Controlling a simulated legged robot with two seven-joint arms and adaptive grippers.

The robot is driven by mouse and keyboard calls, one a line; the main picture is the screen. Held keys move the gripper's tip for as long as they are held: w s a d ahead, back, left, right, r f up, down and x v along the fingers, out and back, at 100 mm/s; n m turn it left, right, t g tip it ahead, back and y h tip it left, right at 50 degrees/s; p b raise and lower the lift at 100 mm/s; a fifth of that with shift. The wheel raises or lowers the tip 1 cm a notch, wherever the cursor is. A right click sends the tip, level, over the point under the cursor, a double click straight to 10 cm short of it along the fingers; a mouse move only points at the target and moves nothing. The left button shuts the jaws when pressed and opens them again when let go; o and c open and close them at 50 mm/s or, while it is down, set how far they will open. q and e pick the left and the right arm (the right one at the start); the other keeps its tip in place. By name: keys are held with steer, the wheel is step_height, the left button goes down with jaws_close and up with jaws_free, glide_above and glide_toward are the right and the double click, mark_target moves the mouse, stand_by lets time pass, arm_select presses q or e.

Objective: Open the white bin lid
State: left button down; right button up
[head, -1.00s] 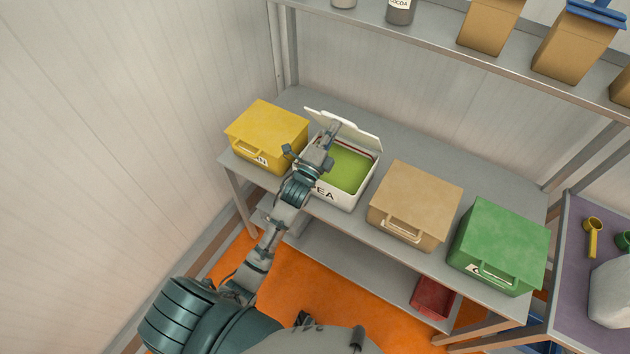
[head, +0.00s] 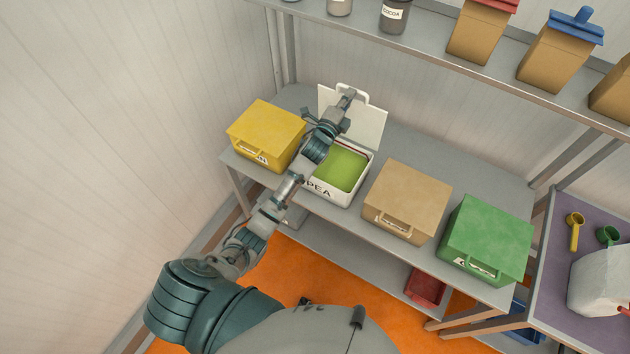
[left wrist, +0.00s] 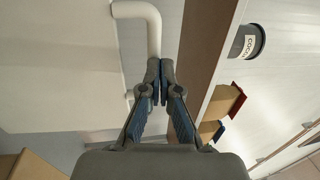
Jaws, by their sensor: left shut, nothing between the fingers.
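The white bin (head: 349,197) stands on the shelf table, with green contents and a label reading "PEA" partly covered by my arm. Its white lid (head: 370,123) stands raised, about upright, at the bin's back edge. My left gripper (head: 347,98) is up at the lid's top edge, near its handle. In the left wrist view my left gripper (left wrist: 160,68) is shut and empty, with the white lid handle (left wrist: 152,28) just beyond the fingertips. I cannot tell whether they touch. My right gripper is not in view.
A yellow bin (head: 268,125) stands left of the white bin; a tan bin (head: 408,195) and a green bin (head: 487,235) stand to its right, all closed. An upper shelf (head: 440,55) holds jars and boxes. A purple-topped table (head: 550,275) is at the right.

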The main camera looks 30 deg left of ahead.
arm_select(q)
steer(key=shift+w+d+r, duration=0.1)
steer(key=shift+w+r, duration=0.1)
steer(key=shift+w, duration=0.55)
